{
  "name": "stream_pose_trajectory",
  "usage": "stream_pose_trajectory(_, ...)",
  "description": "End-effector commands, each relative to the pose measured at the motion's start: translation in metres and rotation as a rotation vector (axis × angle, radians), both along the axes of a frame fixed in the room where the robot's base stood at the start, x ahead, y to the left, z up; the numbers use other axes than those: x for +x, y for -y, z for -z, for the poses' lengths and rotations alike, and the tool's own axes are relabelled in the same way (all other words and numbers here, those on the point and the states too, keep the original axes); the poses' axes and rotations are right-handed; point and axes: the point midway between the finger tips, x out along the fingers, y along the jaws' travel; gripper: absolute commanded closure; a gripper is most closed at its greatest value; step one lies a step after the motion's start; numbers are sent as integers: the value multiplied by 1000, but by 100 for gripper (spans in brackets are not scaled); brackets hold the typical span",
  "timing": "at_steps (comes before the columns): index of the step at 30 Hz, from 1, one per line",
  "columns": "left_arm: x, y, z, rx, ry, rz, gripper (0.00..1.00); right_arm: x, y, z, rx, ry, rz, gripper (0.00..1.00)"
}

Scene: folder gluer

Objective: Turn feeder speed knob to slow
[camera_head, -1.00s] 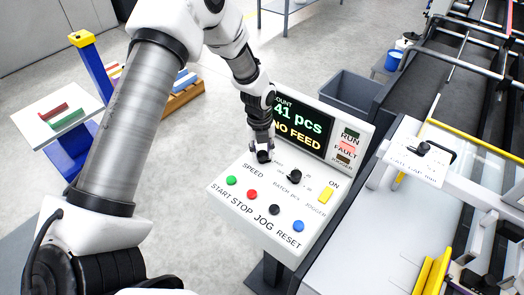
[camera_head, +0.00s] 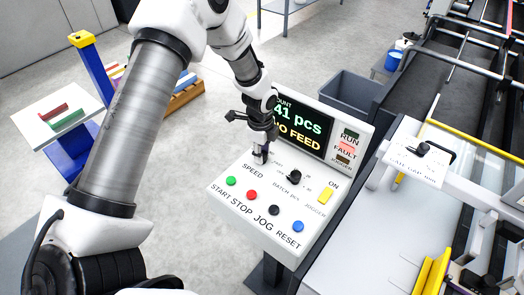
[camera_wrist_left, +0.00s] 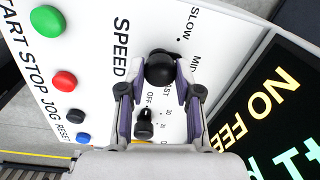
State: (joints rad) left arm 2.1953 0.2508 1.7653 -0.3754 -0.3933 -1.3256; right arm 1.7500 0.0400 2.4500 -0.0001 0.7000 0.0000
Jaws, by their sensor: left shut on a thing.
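The black speed knob (camera_wrist_left: 160,69) stands on the white control panel (camera_head: 232,200), above the word SPEED. SLOW and MID marks show beside it in the left wrist view, and another mark is partly covered. My left gripper (camera_head: 260,154) is at the knob; in the left wrist view its two fingers (camera_wrist_left: 156,78) are on either side of it, shut on it. I cannot tell which mark the knob points to. My right gripper is not in view.
A second black knob (camera_head: 294,176), for batch pcs, sits close to the right. The display (camera_head: 298,125) reads NO FEED.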

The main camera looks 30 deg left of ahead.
Motion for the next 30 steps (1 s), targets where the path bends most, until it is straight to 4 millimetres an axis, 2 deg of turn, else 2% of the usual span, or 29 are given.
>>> stream_pose_trajectory(18,-5,1,4,1,-11,-578,100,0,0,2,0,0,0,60)
stream_pose_trajectory(30,-5,2,4,2,-11,-853,100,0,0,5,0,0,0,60)
